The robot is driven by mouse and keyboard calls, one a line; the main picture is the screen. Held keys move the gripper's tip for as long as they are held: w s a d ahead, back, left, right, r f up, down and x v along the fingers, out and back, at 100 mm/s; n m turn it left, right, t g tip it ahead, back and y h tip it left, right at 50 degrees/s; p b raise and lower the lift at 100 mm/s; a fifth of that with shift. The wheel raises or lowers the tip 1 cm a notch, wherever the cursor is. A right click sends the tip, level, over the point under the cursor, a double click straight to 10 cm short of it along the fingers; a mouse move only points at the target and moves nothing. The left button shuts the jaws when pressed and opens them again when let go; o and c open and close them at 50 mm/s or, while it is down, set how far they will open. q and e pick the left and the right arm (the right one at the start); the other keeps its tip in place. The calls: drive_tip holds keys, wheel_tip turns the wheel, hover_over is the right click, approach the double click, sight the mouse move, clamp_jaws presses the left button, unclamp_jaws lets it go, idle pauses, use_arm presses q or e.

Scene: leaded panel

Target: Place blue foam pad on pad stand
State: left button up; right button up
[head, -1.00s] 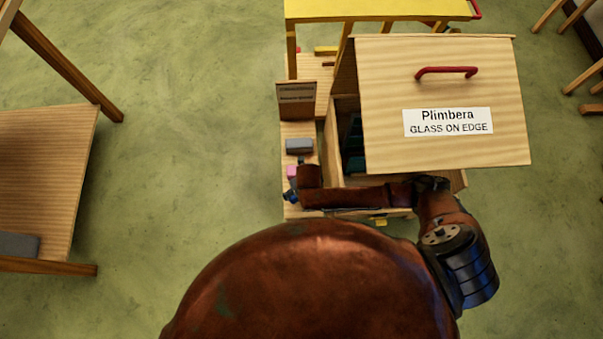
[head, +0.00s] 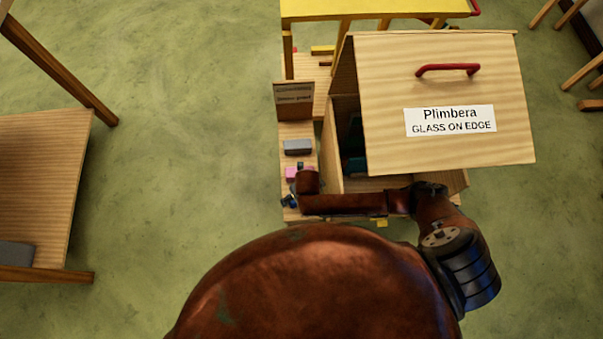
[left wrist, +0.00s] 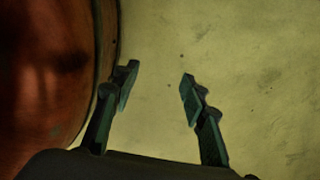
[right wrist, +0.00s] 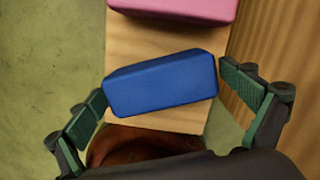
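The blue foam pad (right wrist: 160,84) lies on a narrow wooden ledge in the right wrist view, slightly tilted in the picture. My right gripper (right wrist: 160,82) is open, with one finger on each side of the pad's short ends. Narrow gaps seem to show between the fingers and the pad, so I see no grip. In the head view my right arm mostly hides this spot. My left gripper (left wrist: 158,80) is open and empty above the green floor. I cannot clearly tell which part is the pad stand.
A pink pad (right wrist: 180,8) lies just beyond the blue one, with a grey block (head: 298,147) farther along the ledge. A small sign board (head: 294,98) stands behind. A wooden cabinet with a labelled lid (head: 450,100) rises close on the right. Open floor (head: 190,130) lies left.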

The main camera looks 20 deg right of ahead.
drive_tip(key=shift+r, duration=0.45)
drive_tip(key=r+p, duration=0.1)
drive_tip(key=r, duration=0.2)
drive_tip(key=r+p, duration=0.1)
drive_tip(key=r, duration=0.1)
drive_tip(key=shift+s+p, duration=0.3)
drive_tip(key=shift+s, duration=0.05)
drive_tip(key=shift+r, duration=0.5)
use_arm(q)
drive_tip(key=s, duration=0.5)
drive_tip(key=shift+s+a+r+p, duration=0.3)
drive_tip(key=shift+a+p, duration=0.05)
drive_tip(key=shift+a, duration=0.05)
use_arm(e)
drive_tip(key=shift+s+r, duration=0.2)
drive_tip(key=shift+r, duration=0.2)
